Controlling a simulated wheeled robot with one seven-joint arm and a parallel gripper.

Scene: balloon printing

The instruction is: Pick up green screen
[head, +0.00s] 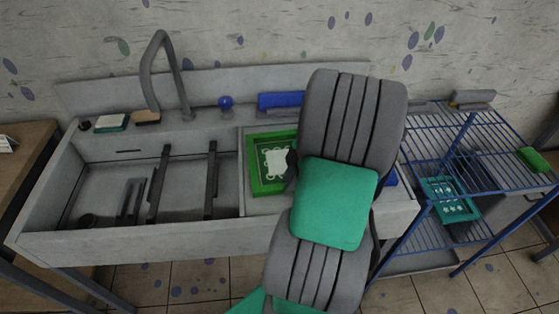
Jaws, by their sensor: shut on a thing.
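The green screen (254,168) is a bright green frame around a pale panel with a printed pattern. In the head view it lies on the flat right part of the grey sink unit, just right of the basin. My gripper (291,166) is a small dark shape at the screen's right edge, shut on the frame. My large grey and green arm hides most of the gripper and the screen's right side. I cannot tell whether the screen is lifted off the surface.
The sink basin (105,200) with dark bars is on the left, under a tall grey tap (150,72). A blue object (281,100) and a blue ball (226,102) stand behind. A blue wire rack (462,190) at right holds a teal screen (450,208) and a green block (532,159).

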